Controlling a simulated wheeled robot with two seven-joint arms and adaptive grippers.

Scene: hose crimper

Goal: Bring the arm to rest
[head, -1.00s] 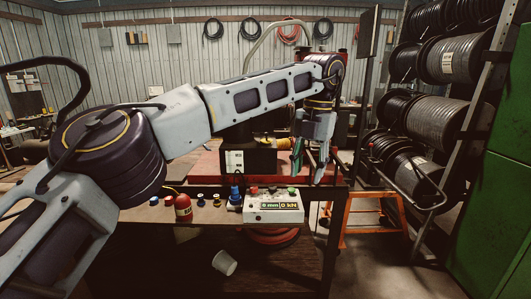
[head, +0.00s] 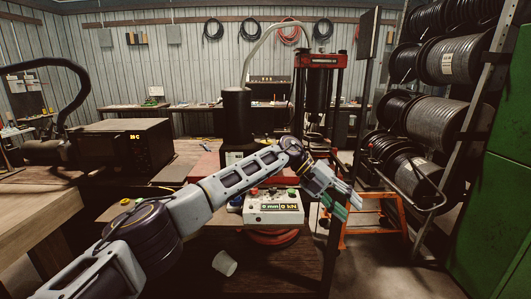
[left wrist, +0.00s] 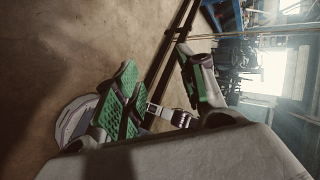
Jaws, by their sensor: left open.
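My left arm reaches in from the lower left of the head view. Its gripper (head: 345,199) hangs in the air at the right front corner of the workbench, just right of the control box (head: 273,208). In the left wrist view the two green-padded fingers (left wrist: 160,95) stand apart with nothing between them. The floor and a bench leg show behind them. The right gripper is in neither view.
An orange step stool (head: 372,218) and hose reels (head: 405,165) are on the right, with a green cabinet (head: 497,190) nearer. Floor at lower right is clear.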

